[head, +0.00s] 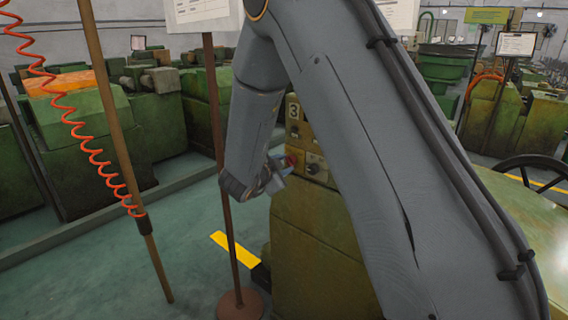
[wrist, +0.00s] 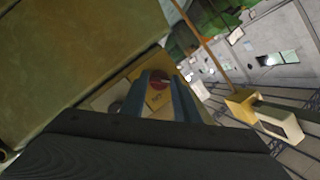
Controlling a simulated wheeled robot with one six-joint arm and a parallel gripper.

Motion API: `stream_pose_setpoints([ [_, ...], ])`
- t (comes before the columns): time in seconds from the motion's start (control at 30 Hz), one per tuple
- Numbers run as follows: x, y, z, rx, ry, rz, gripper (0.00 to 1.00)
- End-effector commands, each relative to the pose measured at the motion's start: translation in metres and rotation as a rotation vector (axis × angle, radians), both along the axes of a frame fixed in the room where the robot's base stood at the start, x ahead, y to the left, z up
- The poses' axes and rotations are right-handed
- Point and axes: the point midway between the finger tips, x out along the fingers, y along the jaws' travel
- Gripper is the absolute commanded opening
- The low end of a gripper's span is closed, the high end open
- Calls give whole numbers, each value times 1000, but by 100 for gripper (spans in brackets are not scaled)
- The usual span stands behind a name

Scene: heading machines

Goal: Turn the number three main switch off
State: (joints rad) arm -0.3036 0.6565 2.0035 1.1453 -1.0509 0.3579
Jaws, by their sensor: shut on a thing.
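The number three machine is green, with a "3" plate (head: 293,112) above its beige control panel (head: 317,176). The main switch, a red knob (wrist: 159,80) on a yellow plate, sits between my gripper's two grey-blue fingers in the wrist view. My gripper (wrist: 162,90) is shut on this knob. In the head view my gripper (head: 276,180) is at the panel's left edge, and a bit of red (head: 291,160) shows beside the fingers. The knob's pointer and the plate's lettering are too small to read. My arm hides part of the machine.
A thin brown post (head: 221,180) on a round base stands close left of my gripper. Further left is another pole (head: 122,130) with a coiled red hose (head: 97,155). A dark handwheel (head: 530,170) is at the right. Open green floor (head: 90,275) lies at the lower left.

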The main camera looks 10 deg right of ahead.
Motion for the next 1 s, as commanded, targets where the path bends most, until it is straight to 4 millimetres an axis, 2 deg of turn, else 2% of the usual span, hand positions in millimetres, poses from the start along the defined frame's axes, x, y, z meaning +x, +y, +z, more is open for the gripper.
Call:
stream_pose_setpoints([
  [0.33, 0, 0, -1, -2, 3, 1, 6],
  [0.37, 0, 0, -1, -2, 3, 1, 30],
  [0.47, 0, 0, 0, -2, 3, 1, 47],
  [0.8, -2, 2, 1, -1, 2, 1, 47],
  [1.0, -20, 17, 7, -1, 0, 4, 47],
])
